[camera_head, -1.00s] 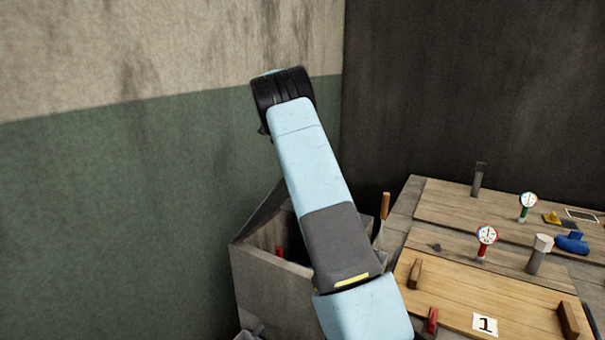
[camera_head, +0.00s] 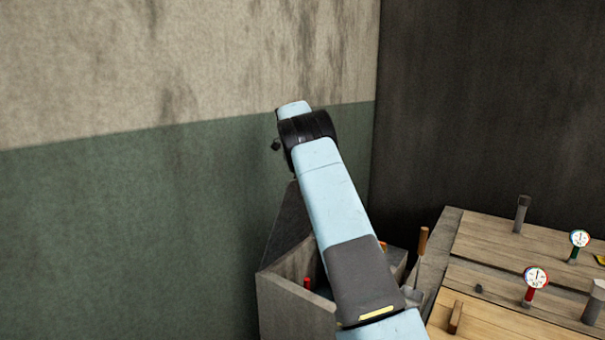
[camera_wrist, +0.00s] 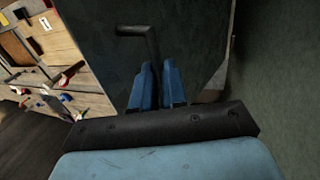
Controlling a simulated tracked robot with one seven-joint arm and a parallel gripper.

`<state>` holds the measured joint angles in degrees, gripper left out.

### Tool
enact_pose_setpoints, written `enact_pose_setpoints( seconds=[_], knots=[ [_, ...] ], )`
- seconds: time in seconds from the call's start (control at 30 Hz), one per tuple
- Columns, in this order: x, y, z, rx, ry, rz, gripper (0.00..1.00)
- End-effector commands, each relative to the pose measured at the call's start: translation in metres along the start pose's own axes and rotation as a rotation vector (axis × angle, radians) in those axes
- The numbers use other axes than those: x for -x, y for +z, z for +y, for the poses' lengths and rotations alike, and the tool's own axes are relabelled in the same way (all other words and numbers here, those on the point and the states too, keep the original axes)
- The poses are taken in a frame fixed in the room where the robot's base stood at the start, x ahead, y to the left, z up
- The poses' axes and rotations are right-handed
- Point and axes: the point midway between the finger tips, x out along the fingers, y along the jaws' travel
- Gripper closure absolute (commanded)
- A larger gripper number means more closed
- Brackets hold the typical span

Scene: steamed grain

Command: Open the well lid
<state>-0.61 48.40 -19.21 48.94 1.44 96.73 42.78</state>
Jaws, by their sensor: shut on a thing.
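The well (camera_head: 296,312) is a grey box with an open top, low in the middle of the head view. Its lid (camera_head: 288,227) is a dark panel that stands steeply raised at the well's left and back side. In the wrist view the lid (camera_wrist: 98,45) fills much of the upper picture and carries a dark bent handle (camera_wrist: 137,31). My gripper (camera_wrist: 157,84) has blue fingers and is shut on this handle. In the head view my gripper is hidden behind my arm.
A green and beige wall (camera_head: 150,190) is close behind and left of the well. Wooden boards (camera_head: 495,240) with gauges (camera_head: 536,277) and posts lie at the right. A wooden-handled tool (camera_head: 422,242) stands between well and boards. A red-topped thing (camera_head: 307,283) shows inside the well.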

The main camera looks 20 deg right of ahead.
Motion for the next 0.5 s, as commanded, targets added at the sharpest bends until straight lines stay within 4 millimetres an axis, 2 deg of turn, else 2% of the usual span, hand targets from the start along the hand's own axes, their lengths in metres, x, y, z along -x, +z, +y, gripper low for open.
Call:
enact_pose_setpoints(
  seconds=[0.03,0.27,0.5],
  knots=[
    [-0.0048,-0.0027,-0.0005,-0.002,0.003,0.001,0.85],
    [-0.0017,0.0004,-0.0018,0.001,0.002,0.003,0.63],
    [0.0005,0.002,-0.0025,0.003,0.001,0.004,0.62]
  ],
)
